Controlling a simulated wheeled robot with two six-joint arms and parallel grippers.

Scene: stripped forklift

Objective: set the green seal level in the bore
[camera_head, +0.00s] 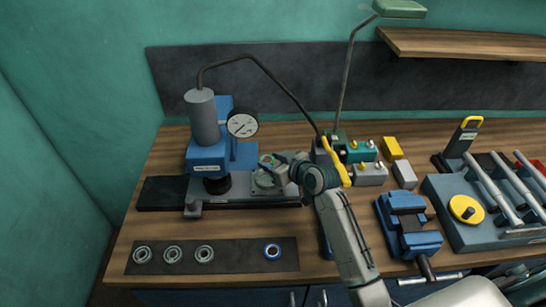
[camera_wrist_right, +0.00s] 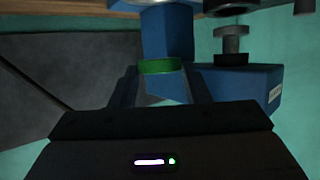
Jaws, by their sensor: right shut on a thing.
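My right gripper (camera_head: 268,163) is shut on the green seal (camera_head: 266,158), above the sliding plate of the blue press. In the right wrist view the green seal (camera_wrist_right: 160,66) shows as a short green band between the two fingers of my right gripper (camera_wrist_right: 163,78). My left gripper is not in view.
The blue press (camera_head: 207,155) with a dial gauge (camera_head: 242,125) stands left of the gripper. A dark mat (camera_head: 225,262) with several rings lies in front. A lamp stem rises behind.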

